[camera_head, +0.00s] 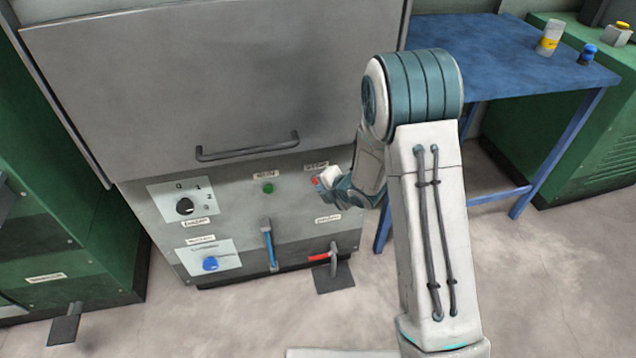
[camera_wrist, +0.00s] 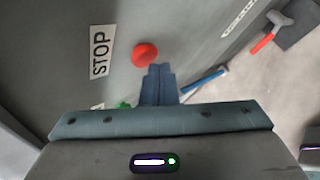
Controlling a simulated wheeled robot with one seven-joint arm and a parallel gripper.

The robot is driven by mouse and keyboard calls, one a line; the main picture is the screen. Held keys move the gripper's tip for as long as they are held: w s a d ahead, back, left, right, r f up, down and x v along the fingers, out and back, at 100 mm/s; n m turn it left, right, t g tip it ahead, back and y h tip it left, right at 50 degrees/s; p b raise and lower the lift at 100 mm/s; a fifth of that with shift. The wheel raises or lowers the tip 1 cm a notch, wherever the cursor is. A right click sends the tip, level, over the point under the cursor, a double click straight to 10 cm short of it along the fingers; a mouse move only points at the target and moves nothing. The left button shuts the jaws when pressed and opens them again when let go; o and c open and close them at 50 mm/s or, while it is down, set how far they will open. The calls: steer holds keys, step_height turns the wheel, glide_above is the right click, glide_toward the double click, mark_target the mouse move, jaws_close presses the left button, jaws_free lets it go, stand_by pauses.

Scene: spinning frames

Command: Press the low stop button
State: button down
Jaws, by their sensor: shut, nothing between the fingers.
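The red stop button (camera_wrist: 145,55) is a round knob on the grey machine panel, with a white STOP label (camera_wrist: 100,52) beside it in the wrist view. In the head view the red button (camera_head: 315,181) is partly covered by my gripper (camera_head: 328,182). In the wrist view my gripper (camera_wrist: 160,70) is shut and empty, its dark blue fingertips right at the button's lower right edge. I cannot tell whether they touch it.
A green button (camera_head: 268,188) sits left of the red one. Below are a blue-handled lever (camera_head: 269,245) and a red-handled valve (camera_head: 319,257). A dial (camera_head: 185,206) and blue knob (camera_head: 210,263) are at left. A blue table (camera_head: 500,55) stands at right.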

steer(key=shift+w+a, duration=0.15)
steer(key=shift+w, duration=0.35)
stand_by(1.0)
steer(key=shift+s, duration=0.1)
steer(key=shift+s+d+b, duration=0.25)
steer(key=shift+s+b, duration=0.35)
steer(key=shift+s, duration=0.2)
steer(key=shift+s, duration=0.1)
steer(key=shift+s+d+b, duration=0.25)
steer(key=shift+s+b, duration=0.2)
steer(key=shift+s, duration=0.3)
steer(key=shift+s+d+b, duration=0.2)
steer(key=shift+s+b, duration=0.2)
steer(key=shift+s, duration=0.4)
steer(key=shift+s+d+b, duration=0.25)
steer(key=shift+s+b, duration=0.2)
steer(key=shift+s, duration=0.3)
